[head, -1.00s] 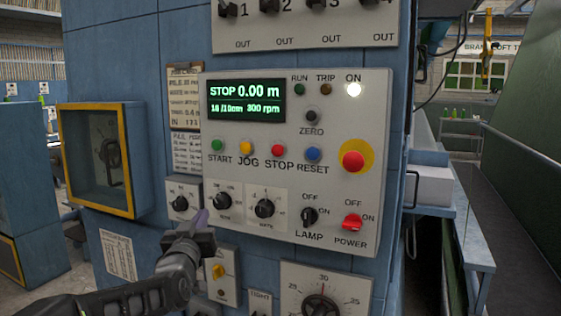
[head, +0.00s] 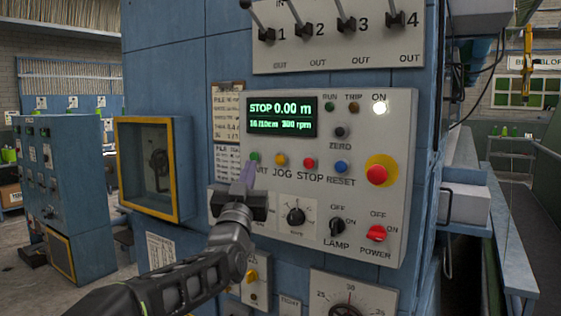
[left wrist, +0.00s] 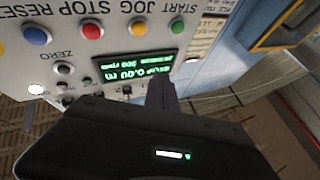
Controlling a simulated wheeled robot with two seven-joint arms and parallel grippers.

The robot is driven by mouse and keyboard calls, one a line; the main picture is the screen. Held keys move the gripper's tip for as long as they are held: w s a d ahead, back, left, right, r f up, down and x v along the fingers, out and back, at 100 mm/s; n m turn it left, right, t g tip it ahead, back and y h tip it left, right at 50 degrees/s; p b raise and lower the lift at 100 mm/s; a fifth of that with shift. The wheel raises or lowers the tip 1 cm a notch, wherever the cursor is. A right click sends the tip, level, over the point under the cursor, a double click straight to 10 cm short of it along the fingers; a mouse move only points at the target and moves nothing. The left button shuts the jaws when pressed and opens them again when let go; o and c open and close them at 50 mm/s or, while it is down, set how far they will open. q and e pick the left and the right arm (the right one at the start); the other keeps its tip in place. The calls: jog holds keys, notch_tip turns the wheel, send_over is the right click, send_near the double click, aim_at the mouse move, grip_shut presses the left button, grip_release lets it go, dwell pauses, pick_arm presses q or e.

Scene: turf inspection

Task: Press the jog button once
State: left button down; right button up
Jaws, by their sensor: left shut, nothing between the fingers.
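The yellow jog button (head: 281,160) sits on the grey control panel (head: 405,130), above the word JOG and between the green start button (head: 254,156) and the red stop button (head: 309,163). The display (head: 282,117) reads STOP 0.00 m. My left gripper (head: 249,174) is shut and empty, in front of the panel, left of and slightly below the jog button. In the left wrist view the panel is upside down, with the jog button (left wrist: 134,28) above the shut fingers (left wrist: 161,92). Whether the fingertips touch the panel I cannot tell. My right gripper is not in view.
An emergency-stop-like red knob (head: 377,174) on a yellow disc and a red power switch (head: 376,233) are at the panel's right. A yellow-framed box (head: 186,165) stands out at the left. Numbered levers (head: 267,35) are above.

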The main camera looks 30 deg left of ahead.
pick_arm(q)
jog(key=w, duration=0.1)
jog(key=p, duration=0.5)
send_near(280, 160)
jog(key=shift+w+a+r, duration=1.7)
jog(key=shift+a+r, duration=0.15)
jog(key=shift+r, duration=0.3)
jog(key=shift+w, duration=0.4)
